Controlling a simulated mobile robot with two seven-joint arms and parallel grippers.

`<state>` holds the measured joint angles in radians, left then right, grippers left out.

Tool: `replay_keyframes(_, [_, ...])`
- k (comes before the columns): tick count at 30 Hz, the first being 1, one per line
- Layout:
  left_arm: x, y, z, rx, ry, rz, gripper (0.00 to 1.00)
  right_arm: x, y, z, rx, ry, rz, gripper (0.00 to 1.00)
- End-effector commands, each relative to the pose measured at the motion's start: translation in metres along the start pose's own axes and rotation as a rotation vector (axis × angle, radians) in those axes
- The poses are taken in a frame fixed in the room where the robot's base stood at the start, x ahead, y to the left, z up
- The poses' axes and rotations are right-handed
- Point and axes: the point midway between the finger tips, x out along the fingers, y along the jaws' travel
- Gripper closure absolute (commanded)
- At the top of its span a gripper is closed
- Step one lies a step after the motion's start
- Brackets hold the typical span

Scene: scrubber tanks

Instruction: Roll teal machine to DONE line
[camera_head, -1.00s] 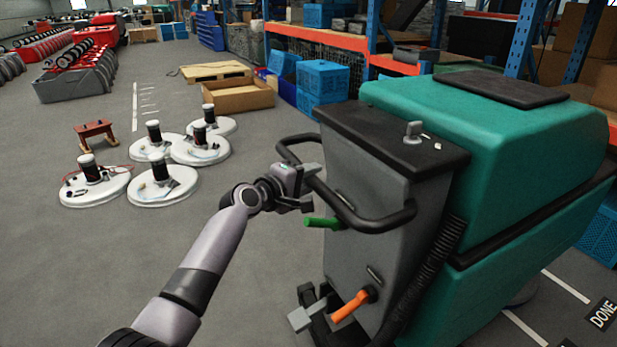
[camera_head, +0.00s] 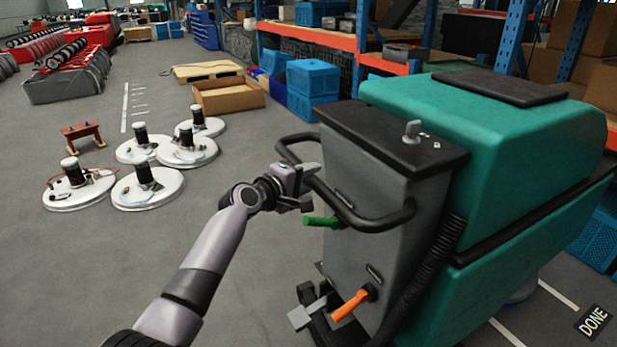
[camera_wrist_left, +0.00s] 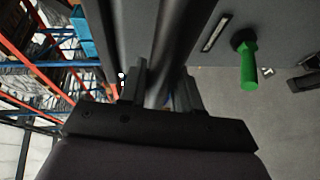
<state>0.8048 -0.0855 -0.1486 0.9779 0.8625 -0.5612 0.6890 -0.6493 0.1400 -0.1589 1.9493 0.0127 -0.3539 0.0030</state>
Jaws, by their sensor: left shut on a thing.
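The teal machine (camera_head: 480,135) is a floor scrubber with a grey back panel and a black looped handle (camera_head: 372,222). It stands upright on the floor at the right of the head view. My left gripper (camera_head: 303,180) is shut on the left part of the handle; the left wrist view shows the black bar (camera_wrist_left: 165,60) between the fingers. A green lever (camera_head: 320,221) and an orange lever (camera_head: 352,304) stick out of the back panel. The DONE label (camera_head: 593,321) and white floor lines (camera_head: 558,294) show at the lower right, beside the machine. My right gripper is not in view.
Several white round scrubber heads (camera_head: 148,188) and a small red-brown stool (camera_head: 82,134) stand on the floor at left. A cardboard box (camera_head: 228,96), blue crates (camera_head: 312,88) and shelving with orange beams (camera_head: 310,36) stand behind. The floor at lower left is clear.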

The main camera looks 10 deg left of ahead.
Motion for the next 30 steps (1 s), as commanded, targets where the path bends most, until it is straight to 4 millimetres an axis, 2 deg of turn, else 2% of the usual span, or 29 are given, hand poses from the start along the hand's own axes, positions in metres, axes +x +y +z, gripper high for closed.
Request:
replay_keyframes(17, [-0.0004,0.0008,-0.0007,0.001,0.001,0.001,1.00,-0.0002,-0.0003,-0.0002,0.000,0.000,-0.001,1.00])
replay_keyframes(18, [-0.0005,0.0007,-0.0008,0.001,0.001,0.001,0.64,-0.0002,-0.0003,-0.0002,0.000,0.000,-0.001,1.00])
replay_keyframes(20, [-0.0005,0.0005,-0.0008,0.000,0.001,0.001,0.46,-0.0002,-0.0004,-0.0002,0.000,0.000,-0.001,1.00])
replay_keyframes(30, [-0.0015,-0.0008,-0.0007,0.000,0.000,-0.002,0.46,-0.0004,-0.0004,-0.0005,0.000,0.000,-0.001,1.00])
